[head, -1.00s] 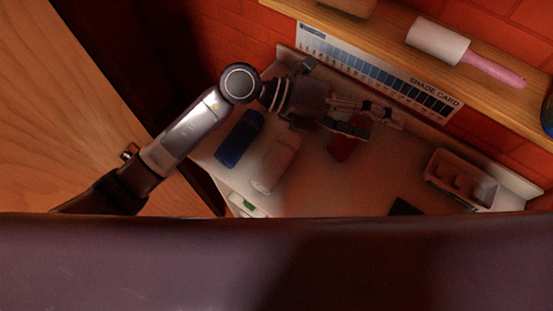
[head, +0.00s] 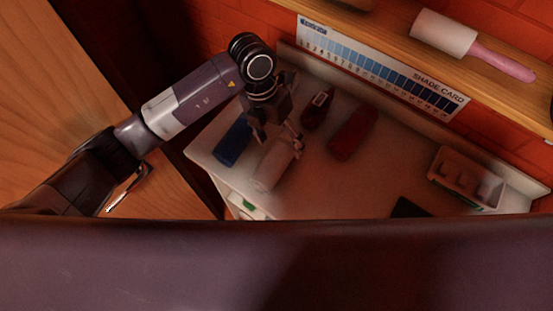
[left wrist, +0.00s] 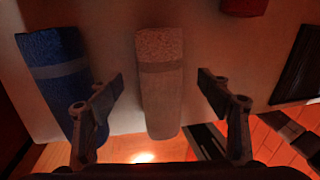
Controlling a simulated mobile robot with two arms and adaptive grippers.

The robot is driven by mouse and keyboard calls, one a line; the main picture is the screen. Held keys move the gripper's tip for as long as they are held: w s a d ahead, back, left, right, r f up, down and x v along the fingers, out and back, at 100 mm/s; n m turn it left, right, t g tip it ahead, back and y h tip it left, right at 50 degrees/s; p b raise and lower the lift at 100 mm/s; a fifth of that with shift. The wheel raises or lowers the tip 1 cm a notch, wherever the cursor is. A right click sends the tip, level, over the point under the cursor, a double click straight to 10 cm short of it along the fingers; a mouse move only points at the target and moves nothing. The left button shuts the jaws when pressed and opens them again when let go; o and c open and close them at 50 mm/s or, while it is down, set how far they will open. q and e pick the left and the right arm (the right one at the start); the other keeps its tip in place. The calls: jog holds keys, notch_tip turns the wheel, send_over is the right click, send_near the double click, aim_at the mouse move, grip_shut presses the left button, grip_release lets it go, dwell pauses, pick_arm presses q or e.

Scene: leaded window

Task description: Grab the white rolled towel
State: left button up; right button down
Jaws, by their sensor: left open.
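The white rolled towel (head: 273,168) lies on the white tabletop, left of the middle in the head view. In the left wrist view the towel (left wrist: 160,85) is pale with a darker band and lies between the two fingers. My left gripper (head: 279,141) is above the towel's far part, with its fingers partly overlapping it. In the left wrist view the left gripper (left wrist: 160,95) is open, with one finger on each side of the towel and gaps to both. The towel's far end is partly hidden in the head view.
A blue rolled towel (head: 233,143) lies close to the left of the white one. A red roll (head: 352,134) and a dark red item (head: 317,108) lie to the right. A compartmented tray (head: 466,178) stands farther right. A shelf (head: 395,22) with a lint-roller-like tool (head: 444,33) overhangs the back.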

aim_at(281, 151)
pick_arm(q)
jog(key=b+x, duration=0.1)
jog(key=x, duration=0.3)
jog(key=shift+a+b, duration=0.15)
jog(key=shift+b, duration=0.25)
jog(key=shift+c, duration=0.4)
jog(key=c, duration=1.2)
